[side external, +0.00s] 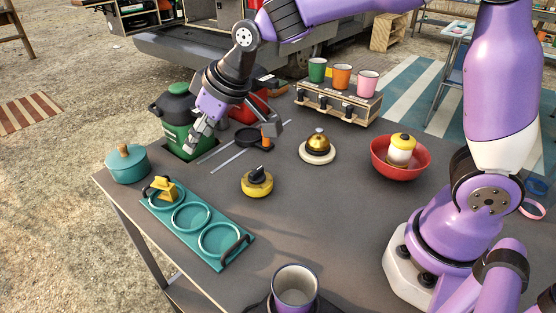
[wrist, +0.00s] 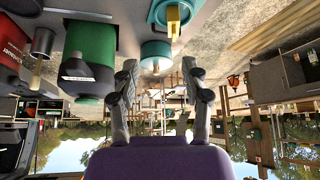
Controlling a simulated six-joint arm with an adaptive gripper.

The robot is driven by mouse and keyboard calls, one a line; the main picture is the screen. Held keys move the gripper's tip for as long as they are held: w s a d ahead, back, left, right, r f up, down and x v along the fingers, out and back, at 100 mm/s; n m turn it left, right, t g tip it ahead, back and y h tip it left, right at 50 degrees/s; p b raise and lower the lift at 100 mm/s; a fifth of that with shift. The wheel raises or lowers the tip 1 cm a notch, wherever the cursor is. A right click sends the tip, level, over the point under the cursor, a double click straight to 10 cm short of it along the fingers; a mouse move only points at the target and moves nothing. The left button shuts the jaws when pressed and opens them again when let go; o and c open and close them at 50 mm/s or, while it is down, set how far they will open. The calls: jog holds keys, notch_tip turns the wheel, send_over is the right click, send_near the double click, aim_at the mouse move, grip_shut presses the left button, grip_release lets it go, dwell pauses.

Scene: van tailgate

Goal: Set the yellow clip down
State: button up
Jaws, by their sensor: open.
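The yellow clip (side external: 165,189) stands in the far-left ring of the teal three-ring tray (side external: 208,242), at the left of the table. In the wrist view the clip (wrist: 173,20) shows at the top edge, in front of part of the teal ring (wrist: 157,14). My gripper (side external: 232,141) is open and empty. It hangs above the table, up and to the right of the clip in the side view, clear of it. In the wrist view its two fingers (wrist: 159,66) are spread with nothing between them.
A green canister (side external: 180,132) and teal pot (side external: 128,165) stand near the clip. A black-and-yellow knob (side external: 257,183), bell (side external: 318,147), red bowl (side external: 399,174), cup rack (side external: 338,103) and purple mug (side external: 295,286) stand around. The table's centre front is clear.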

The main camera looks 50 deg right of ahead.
jog(key=s+d+r+m+h, duration=0.1)
jog(key=s+d+m, duration=0.1)
jog(key=s+d, duration=0.3)
jog(key=s+d+r+m+h, duration=0.1)
jog(key=s+d, duration=0.5)
jog(key=s, duration=0.8)
jog(key=shift+r+m, duration=0.4)
jog(key=shift+d, duration=0.1)
